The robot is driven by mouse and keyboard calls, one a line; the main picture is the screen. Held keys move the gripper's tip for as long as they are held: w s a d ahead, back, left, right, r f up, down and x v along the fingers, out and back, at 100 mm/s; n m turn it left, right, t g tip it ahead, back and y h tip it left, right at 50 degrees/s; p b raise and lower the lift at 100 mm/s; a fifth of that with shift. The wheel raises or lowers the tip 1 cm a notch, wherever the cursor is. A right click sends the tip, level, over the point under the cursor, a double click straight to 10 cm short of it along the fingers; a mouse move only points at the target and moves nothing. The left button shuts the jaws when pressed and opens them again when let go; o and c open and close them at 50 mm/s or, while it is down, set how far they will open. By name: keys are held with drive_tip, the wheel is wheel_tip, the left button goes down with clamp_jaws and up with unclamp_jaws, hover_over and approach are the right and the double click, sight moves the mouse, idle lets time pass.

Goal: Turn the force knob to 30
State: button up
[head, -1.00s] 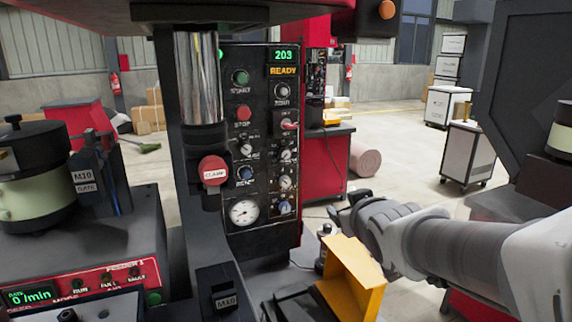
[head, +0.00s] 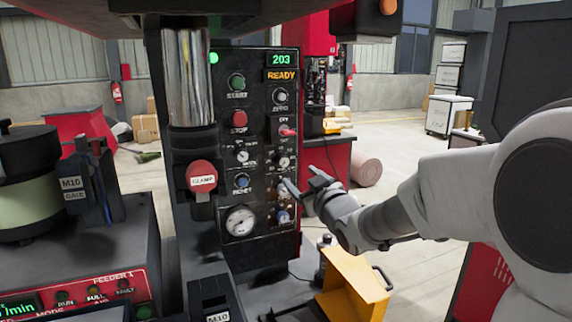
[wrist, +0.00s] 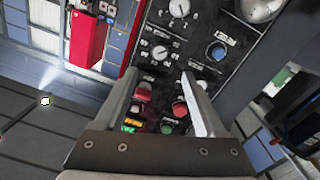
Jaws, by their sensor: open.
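The black control panel (head: 260,150) stands left of my gripper in the head view. It carries several knobs, small dials and buttons; I cannot read which is marked force.
The panel display (head: 281,59) reads 203, with READY below it. A red clamp button (head: 202,175) and a steel column (head: 190,80) stand at the left. Open floor lies behind on the right.

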sight(284, 162)
drive_tip(key=x, duration=1.1)
drive_tip(key=shift+p, duration=0.35)
drive_tip(key=shift+c, duration=0.2)
clamp_jaws()
